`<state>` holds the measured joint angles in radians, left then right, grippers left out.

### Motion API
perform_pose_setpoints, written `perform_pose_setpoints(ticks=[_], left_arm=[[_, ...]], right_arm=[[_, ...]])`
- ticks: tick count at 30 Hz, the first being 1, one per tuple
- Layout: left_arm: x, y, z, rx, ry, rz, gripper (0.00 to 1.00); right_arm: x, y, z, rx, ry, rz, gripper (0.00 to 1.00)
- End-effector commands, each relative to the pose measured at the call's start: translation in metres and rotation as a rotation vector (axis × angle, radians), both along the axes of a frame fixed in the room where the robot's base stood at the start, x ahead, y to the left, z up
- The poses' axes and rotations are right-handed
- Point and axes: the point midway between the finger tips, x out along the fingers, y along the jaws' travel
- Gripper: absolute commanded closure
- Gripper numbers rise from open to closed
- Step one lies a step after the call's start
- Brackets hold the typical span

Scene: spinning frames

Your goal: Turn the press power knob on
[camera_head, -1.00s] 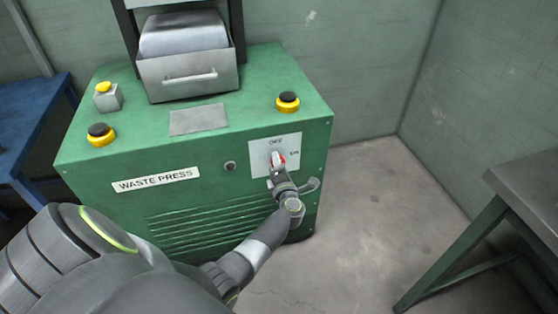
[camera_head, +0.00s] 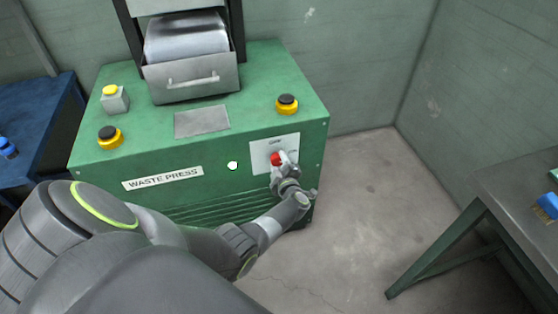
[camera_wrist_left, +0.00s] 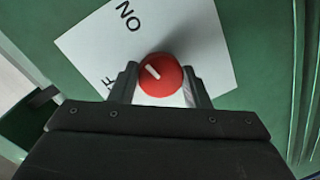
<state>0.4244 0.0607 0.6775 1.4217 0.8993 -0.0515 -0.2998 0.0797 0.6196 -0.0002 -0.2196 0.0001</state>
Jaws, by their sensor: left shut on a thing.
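The press power knob (camera_head: 276,158) is a round red knob on a white label plate (camera_head: 260,153) at the front right of the green waste press. In the left wrist view the knob (camera_wrist_left: 163,82) carries a short white mark pointing up and left, roughly between the two printed labels, one of them partly covered. My left gripper (camera_head: 286,166) has its fingers on both sides of the knob and is shut on it; it also shows in the left wrist view (camera_wrist_left: 160,88). A small round lamp (camera_head: 232,165) left of the plate is bright white. My right gripper is out of view.
A blue table (camera_head: 40,110) stands at left. A grey table (camera_head: 515,190) at right holds a blue item (camera_head: 546,206). The floor between is clear.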

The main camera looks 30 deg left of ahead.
Motion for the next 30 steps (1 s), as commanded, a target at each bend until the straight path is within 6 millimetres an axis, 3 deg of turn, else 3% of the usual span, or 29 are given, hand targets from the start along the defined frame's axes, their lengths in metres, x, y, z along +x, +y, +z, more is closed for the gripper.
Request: perform_pose_setpoints(ticks=[12,29,30], left_arm=[[-0.0009,-0.0016,-0.0024,0.124,0.154,-0.001,0.8],[-0.0014,-0.0014,-0.0033,0.144,0.178,-0.001,0.8],[-0.0014,-0.0014,-0.0033,0.144,0.178,-0.001,0.55]], right_arm=[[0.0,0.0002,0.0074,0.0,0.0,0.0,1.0],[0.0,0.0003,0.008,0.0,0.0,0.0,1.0],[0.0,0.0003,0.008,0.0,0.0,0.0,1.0]])
